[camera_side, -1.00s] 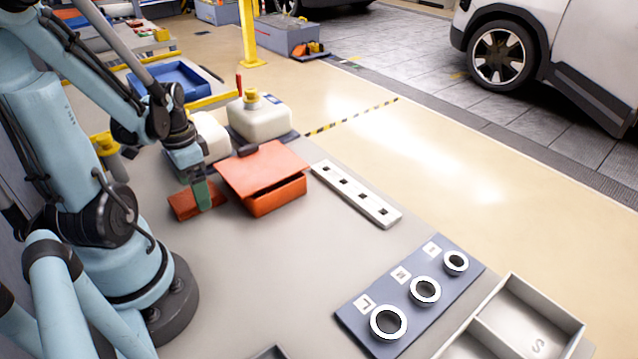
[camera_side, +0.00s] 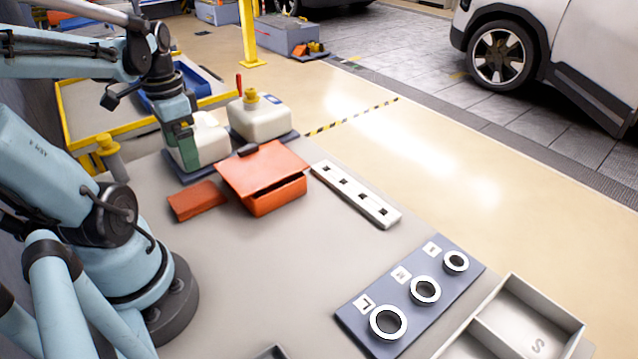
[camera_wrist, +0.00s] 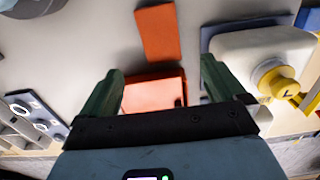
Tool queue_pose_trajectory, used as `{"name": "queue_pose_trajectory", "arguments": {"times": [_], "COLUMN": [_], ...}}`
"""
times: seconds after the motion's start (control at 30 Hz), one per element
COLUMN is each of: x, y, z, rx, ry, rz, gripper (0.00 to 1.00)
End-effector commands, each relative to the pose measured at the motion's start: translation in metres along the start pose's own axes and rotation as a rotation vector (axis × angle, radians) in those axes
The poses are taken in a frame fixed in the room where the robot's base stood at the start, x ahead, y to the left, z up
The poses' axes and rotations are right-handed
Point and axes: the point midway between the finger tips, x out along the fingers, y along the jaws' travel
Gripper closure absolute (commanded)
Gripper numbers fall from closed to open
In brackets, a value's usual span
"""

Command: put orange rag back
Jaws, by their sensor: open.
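The orange rag (camera_side: 197,200) lies flat on the grey bench, just left of an orange box (camera_side: 278,200) with its lid tilted and a dark gap under it. My gripper (camera_side: 186,158) is raised above the bench, well clear of the rag. In the wrist view its green fingers (camera_wrist: 160,70) are spread apart with nothing held between them.
Two white jugs, one with a yellow cap (camera_side: 260,117), stand on a dark mat behind the box. A slotted white strip (camera_side: 356,194) lies right of it. A blue board with rings (camera_side: 408,300) and a grey tray (camera_side: 520,325) are at front right. The bench middle is clear.

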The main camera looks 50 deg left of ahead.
Motion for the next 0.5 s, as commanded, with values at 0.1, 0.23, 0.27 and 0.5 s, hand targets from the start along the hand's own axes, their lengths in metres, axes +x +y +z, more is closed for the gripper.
{"name": "queue_pose_trajectory", "arguments": {"times": [0.1,0.23,0.27,0.5], "x": [-0.003,-0.003,-0.003,-0.007], "y": [0.003,0.018,0.024,0.097], "z": [-0.004,-0.026,-0.034,-0.097], "rx": [0.003,0.013,0.015,0.019], "ry": [0.009,0.066,0.089,0.360], "rz": [-0.010,-0.058,-0.072,-0.121], "gripper": [0.03,0.03,0.03,0.03]}}
